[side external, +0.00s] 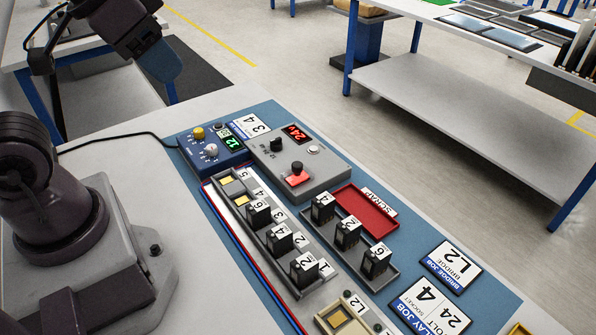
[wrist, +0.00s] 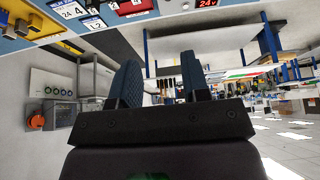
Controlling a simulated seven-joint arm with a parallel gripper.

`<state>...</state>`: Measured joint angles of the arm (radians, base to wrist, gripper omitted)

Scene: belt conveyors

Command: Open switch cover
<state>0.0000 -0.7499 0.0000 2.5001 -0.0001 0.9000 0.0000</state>
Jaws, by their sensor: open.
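A grey power box (side external: 300,160) stands on the blue mat, with a red 24V display (side external: 296,134), a black knob (side external: 279,145) and a small round button. A red piece (side external: 298,180) with a black knob-like part above it sits at the box's front; it may be the switch cover, but I cannot tell its exact state. My gripper (side external: 160,62) is high at the upper left, well away from the box. In the wrist view my gripper (wrist: 160,78) has its two blue fingers apart with nothing between them. The red display (wrist: 207,3) shows at the top edge there.
A blue meter box (side external: 212,145) with knobs stands left of the power box, with a black cable. A rack (side external: 275,230) and a tray (side external: 350,245) hold black numbered blocks. A red scrap tray (side external: 366,212) and job cards (side external: 450,267) lie right.

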